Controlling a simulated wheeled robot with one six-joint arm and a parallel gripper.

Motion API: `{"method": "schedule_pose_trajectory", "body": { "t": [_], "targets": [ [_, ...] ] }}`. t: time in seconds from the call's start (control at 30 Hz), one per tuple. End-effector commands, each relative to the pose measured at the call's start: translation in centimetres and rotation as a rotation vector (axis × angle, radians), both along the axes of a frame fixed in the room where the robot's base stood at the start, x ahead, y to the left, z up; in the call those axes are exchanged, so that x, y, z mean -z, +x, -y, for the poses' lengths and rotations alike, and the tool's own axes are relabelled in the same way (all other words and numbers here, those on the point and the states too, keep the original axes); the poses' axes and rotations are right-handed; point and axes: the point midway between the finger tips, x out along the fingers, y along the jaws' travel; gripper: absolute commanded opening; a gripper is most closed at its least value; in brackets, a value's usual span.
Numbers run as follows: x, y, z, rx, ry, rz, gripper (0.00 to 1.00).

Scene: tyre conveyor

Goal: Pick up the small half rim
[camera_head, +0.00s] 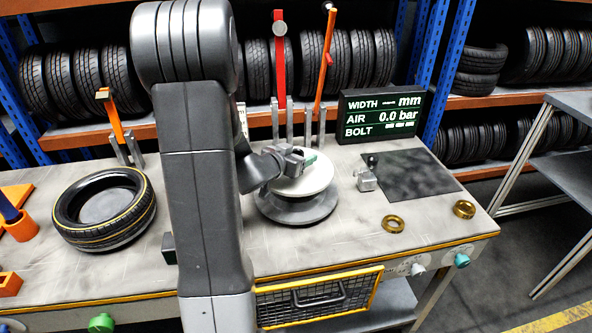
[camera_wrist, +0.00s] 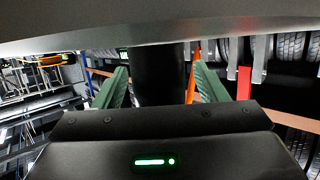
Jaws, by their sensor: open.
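A round, pale, wide-topped piece (camera_head: 312,182), which looks like the small half rim, sits on a grey round base (camera_head: 300,212) on the workbench. My gripper (camera_head: 308,158) is at the far upper side of this piece, with a green finger showing; my arm hides part of the area. In the wrist view, the two green fingers of my gripper (camera_wrist: 162,85) are apart. A dark upright cylinder (camera_wrist: 160,75) shows between them, and a broad grey surface (camera_wrist: 160,28) fills the top. I cannot tell whether the fingers touch the cylinder.
A tyre (camera_head: 72,212) lies on the bench (camera_head: 345,245) at left. A display (camera_head: 380,115), a dark mat (camera_head: 418,174), a small metal block (camera_head: 367,180) and two brass rings (camera_head: 393,216) (camera_head: 464,209) are at right. Upright red (camera_head: 279,60) and orange tools stand behind the pale piece.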

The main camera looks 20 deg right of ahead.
Motion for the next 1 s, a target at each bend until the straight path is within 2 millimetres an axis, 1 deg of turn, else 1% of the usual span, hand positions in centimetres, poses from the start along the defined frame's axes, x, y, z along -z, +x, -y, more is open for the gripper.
{"method": "schedule_pose_trajectory", "body": {
  "t": [0.1,0.3,0.33,0.47,0.5,0.57,0.6,0.67,1.0],
  "targets": [
    [0.24,0.33,0.57,0.000,0.001,-0.001,0.66],
    [0.25,0.37,0.60,-0.001,0.001,0.001,0.66],
    [0.25,0.37,0.60,-0.001,0.000,0.000,0.64],
    [0.25,0.36,0.60,-0.001,0.000,0.000,0.38],
    [0.25,0.36,0.60,-0.001,0.000,0.000,0.30],
    [0.24,0.36,0.59,-0.001,0.000,0.000,0.19],
    [0.24,0.35,0.59,-0.001,0.000,0.000,0.11],
    [0.24,0.35,0.59,-0.001,0.000,0.000,0.00],
    [-0.07,0.41,0.62,-0.001,-0.003,0.003,0.00]
  ]
}}
